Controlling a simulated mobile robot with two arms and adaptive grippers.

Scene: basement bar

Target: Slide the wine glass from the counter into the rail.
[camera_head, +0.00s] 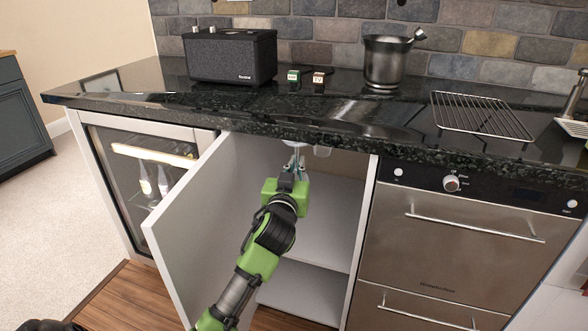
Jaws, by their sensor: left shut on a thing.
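My left gripper (296,158), green and black, reaches up into the open cabinet just below the counter's front edge. Its fingers are shut on the wine glass (293,143), of which only a pale, clear part shows above the fingertips. The rest of the glass is hidden by the counter edge and the gripper. The rail itself cannot be made out; the counter edge hides the top of the cabinet. My right gripper is not in view.
The black stone counter (330,115) overhangs the cabinet. The white cabinet door (190,215) stands open left of my arm. A wine fridge (145,180) is at left, a steel oven (450,245) at right. A speaker (230,57), metal pot (387,62) and wire rack (480,116) stand on top.

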